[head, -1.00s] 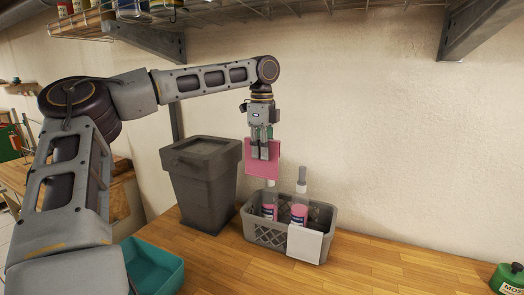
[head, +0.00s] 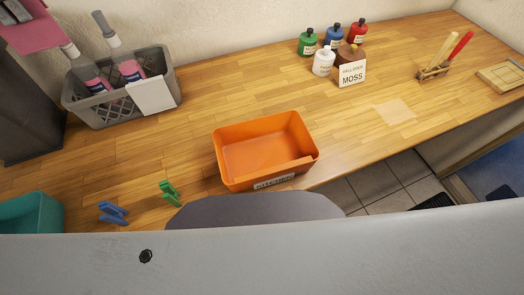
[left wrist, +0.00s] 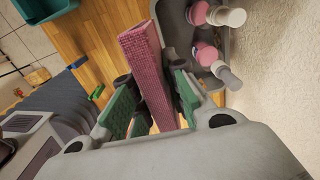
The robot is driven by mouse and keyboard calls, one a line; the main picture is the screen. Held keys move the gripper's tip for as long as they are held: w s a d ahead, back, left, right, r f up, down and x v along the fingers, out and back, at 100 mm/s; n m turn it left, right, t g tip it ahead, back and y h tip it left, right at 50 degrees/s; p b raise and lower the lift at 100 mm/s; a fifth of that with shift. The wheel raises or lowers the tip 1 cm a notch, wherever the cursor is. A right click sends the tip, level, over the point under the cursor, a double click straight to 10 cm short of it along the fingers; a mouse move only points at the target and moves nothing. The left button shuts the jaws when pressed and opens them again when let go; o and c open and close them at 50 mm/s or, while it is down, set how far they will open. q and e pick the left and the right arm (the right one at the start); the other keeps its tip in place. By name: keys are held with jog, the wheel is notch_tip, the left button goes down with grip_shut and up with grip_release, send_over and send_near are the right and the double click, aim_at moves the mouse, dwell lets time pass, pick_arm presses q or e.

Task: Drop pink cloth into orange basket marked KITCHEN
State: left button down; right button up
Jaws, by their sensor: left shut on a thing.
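The orange basket (head: 225,165) stands on the wooden bench in the middle of the head view. Its front label (head: 275,182) reads KITCHEN, and its inside looks empty. The pink cloth (head: 32,37) is at the top left corner of the head view, partly cut off. My left gripper (head: 18,12) is shut on it there, up and to the left of the orange basket. In the left wrist view the cloth (left wrist: 141,52) is pinched between the green pads of my left gripper (left wrist: 155,98). My right gripper is not in view.
A teal tray (head: 50,215), a blue clip (head: 113,213) and a green clip (head: 170,193) lie at front left. Small bottles (head: 323,62) stand at the back. Bench right of the basket is mostly clear.

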pick_arm(q)
jog(key=shift+f+p, duration=0.25)
jog(key=shift+p, duration=0.15)
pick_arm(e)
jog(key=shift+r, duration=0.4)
